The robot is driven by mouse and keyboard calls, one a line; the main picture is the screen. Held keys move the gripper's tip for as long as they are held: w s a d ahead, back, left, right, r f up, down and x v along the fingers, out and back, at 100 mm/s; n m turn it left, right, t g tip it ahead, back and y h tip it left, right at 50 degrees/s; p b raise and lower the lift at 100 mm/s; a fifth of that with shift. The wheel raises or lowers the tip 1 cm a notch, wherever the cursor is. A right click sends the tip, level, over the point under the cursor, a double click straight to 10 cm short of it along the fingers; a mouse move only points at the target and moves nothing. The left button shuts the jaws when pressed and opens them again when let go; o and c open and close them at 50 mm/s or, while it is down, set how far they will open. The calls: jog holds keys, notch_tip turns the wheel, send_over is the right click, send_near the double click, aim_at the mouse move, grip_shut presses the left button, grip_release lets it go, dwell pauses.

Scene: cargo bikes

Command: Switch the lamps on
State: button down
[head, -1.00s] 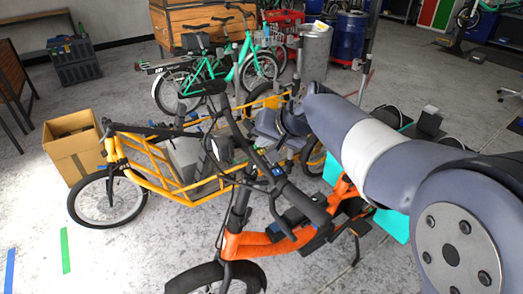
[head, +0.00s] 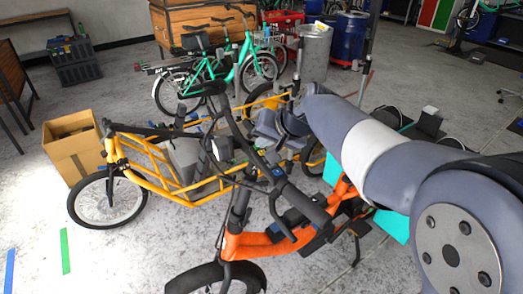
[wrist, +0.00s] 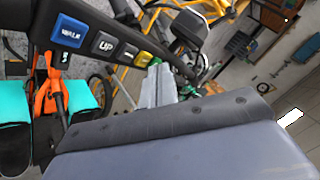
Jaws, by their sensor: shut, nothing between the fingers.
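The orange cargo bike (head: 262,245) stands in the foreground of the head view, its black handlebar (head: 300,200) running across the middle. In the wrist view, a black control strip carries a blue WALK button (wrist: 70,31), a grey UP button (wrist: 104,44), another grey button (wrist: 128,52) and a yellow button (wrist: 145,58). My gripper (wrist: 157,68) is shut and empty, its tips beside the yellow end of the strip. I cannot tell whether it touches a button. A small pale box (head: 222,148) near the handlebar may be a lamp. No lit lamp is visible.
A yellow cargo bike (head: 150,170) stands close behind, with a cardboard box (head: 75,150) to its left. Teal bikes (head: 210,75), a grey bin (head: 315,50) and a blue barrel (head: 350,38) stand farther back. Floor at the lower left is mostly clear.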

jog(key=shift+f, duration=0.15)
dwell(0.4)
jog(key=shift+f+b, duration=0.3)
jog(key=shift+b, duration=0.15)
jog(key=shift+f, duration=0.2)
dwell(0.3)
jog(key=shift+r, duration=0.1)
jog(key=shift+r+p, duration=0.3)
jog(key=shift+r, duration=0.25)
jog(key=shift+r, duration=0.1)
notch_tip(320, 180, up, 6)
jog(key=p, duration=0.4)
jog(key=shift+w+a+p, duration=0.1)
jog(key=shift+w+p, duration=0.05)
jog(key=shift+p, duration=0.15)
